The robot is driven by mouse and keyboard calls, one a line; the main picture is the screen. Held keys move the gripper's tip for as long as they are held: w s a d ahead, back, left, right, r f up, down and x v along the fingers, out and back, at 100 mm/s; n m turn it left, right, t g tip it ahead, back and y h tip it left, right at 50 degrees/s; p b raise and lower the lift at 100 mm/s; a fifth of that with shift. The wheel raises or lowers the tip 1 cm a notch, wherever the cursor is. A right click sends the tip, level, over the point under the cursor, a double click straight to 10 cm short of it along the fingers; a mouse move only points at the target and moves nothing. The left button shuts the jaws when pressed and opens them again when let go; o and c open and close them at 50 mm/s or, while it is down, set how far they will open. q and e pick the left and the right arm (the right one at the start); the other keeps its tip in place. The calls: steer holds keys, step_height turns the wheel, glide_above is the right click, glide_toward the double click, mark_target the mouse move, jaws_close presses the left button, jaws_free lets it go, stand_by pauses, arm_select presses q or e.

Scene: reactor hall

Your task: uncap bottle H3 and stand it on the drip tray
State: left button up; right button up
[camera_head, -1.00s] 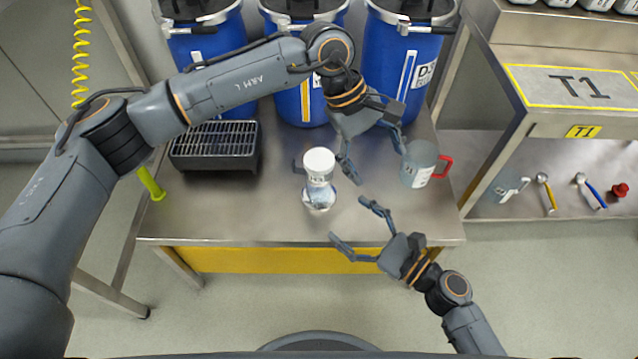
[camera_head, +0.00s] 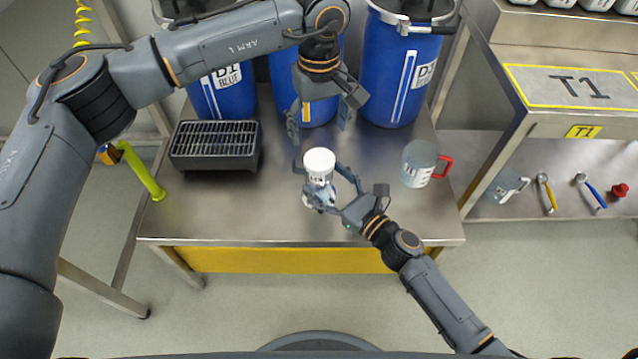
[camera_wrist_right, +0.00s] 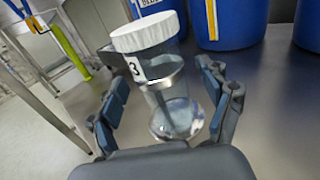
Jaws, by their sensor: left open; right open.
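Bottle H3 (camera_head: 319,180) stands upright on the steel table with its white cap (camera_head: 319,161) on. In the right wrist view the clear bottle (camera_wrist_right: 168,88) shows a label ending in 3. My right gripper (camera_head: 332,185) is open with its fingers on either side of the bottle; I cannot tell whether they touch it. My left gripper (camera_head: 320,122) is open and empty, pointing down above the table behind the bottle. The black drip tray (camera_head: 213,153) with a slatted grid stands at the table's left; nothing is on it.
A grey jug with a red handle (camera_head: 421,163) stands right of the bottle. Blue drums (camera_head: 398,75) line the table's back edge. The T1 shelf unit (camera_head: 575,88) is at the right, with tools lying on its lower shelf. The table's front left is clear.

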mark_target(319, 158)
steer(key=shift+x, duration=1.25)
jaws_close()
arm_select(q)
steer(key=m, duration=0.3)
steer(key=shift+m, duration=0.4)
steer(key=shift+f+m, duration=0.1)
steer(key=shift+m, duration=0.2)
steer(key=shift+f, duration=3.9)
